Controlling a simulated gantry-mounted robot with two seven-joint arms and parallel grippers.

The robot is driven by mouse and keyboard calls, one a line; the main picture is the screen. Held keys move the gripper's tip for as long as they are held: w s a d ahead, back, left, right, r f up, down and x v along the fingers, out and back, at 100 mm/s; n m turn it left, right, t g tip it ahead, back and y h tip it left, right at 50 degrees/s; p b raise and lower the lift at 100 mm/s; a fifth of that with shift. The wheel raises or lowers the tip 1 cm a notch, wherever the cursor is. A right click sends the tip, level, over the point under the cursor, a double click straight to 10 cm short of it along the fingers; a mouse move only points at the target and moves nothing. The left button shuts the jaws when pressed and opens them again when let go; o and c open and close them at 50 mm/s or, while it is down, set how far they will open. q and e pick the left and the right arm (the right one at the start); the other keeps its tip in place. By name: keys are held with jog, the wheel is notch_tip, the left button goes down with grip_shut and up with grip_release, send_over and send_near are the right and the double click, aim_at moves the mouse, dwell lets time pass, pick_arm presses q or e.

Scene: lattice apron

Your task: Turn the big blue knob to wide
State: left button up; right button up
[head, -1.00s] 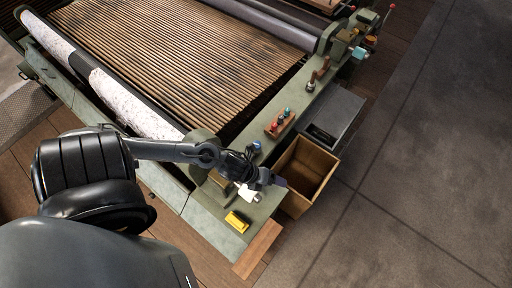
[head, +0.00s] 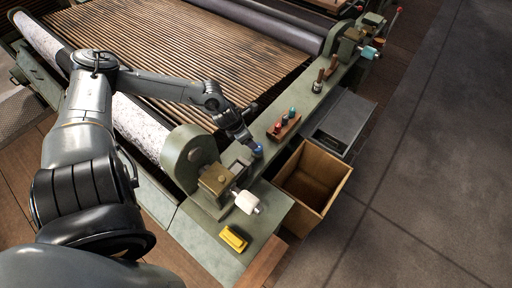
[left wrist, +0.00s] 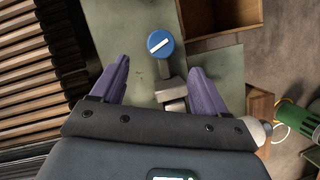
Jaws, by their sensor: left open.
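The big blue knob (left wrist: 160,43) is a round blue disc with a white bar across its face. In the left wrist view the bar runs slantwise from lower left to upper right. The knob sits on the green machine bed (left wrist: 215,68) and also shows small in the head view (head: 258,151). My left gripper (left wrist: 157,68) has its two purple fingers spread apart and empty. In the wrist view the knob lies just beyond the fingertips, between their lines. In the head view the left gripper (head: 247,139) is right by the knob; contact cannot be told. No setting marks are readable.
A rack with red and teal pegs (head: 284,126) stands beyond the knob. An open wooden box (head: 337,174) is to the right. A white handle (head: 247,202) and a yellow block (head: 234,238) are nearer. The slatted bed (head: 190,45) lies at the left.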

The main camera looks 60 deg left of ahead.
aim_at(257, 149)
pick_arm(q)
jog(key=b+x, duration=0.2)
jog(key=x, duration=0.7)
jog(key=shift+d+f, duration=0.1)
jog(key=shift+f, duration=0.05)
jog(key=c, duration=1)
jog(key=shift+c, duration=0.2)
